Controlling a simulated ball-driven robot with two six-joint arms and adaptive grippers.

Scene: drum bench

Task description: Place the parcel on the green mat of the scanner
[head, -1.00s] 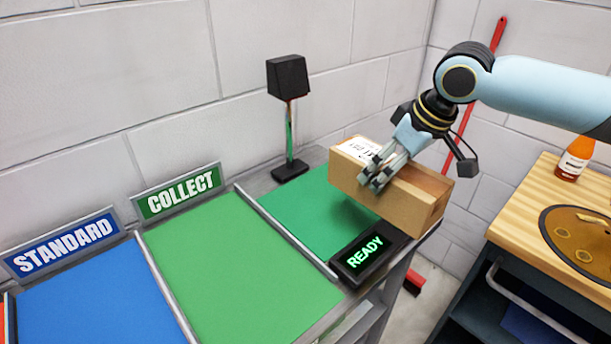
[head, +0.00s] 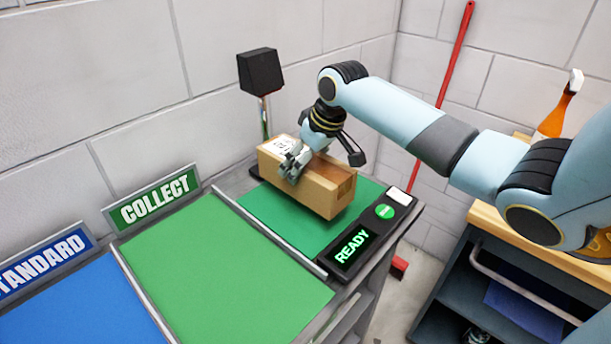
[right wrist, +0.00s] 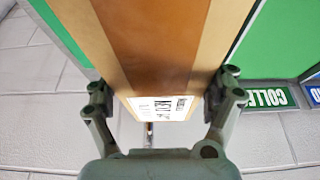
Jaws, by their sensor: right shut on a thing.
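The parcel (head: 318,189) is a brown cardboard box with a white label on top. My right gripper (head: 292,163) is shut on it across its width, near the labelled end. The parcel is over the scanner's green mat (head: 270,217); I cannot tell whether its underside touches the mat. In the right wrist view the parcel (right wrist: 150,45) sits between both fingers (right wrist: 168,98), with the label facing the camera. The scanner's black head (head: 260,71) stands on a post behind the parcel. Its display (head: 352,247) reads READY in green. My left gripper is out of view.
A green COLLECT mat (head: 215,275) and a blue STANDARD mat (head: 80,310) lie to the left, separated by metal rails. A wooden-topped cart (head: 487,216) with an orange bottle (head: 557,108) stands at the right. A red pole (head: 455,55) leans on the wall.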

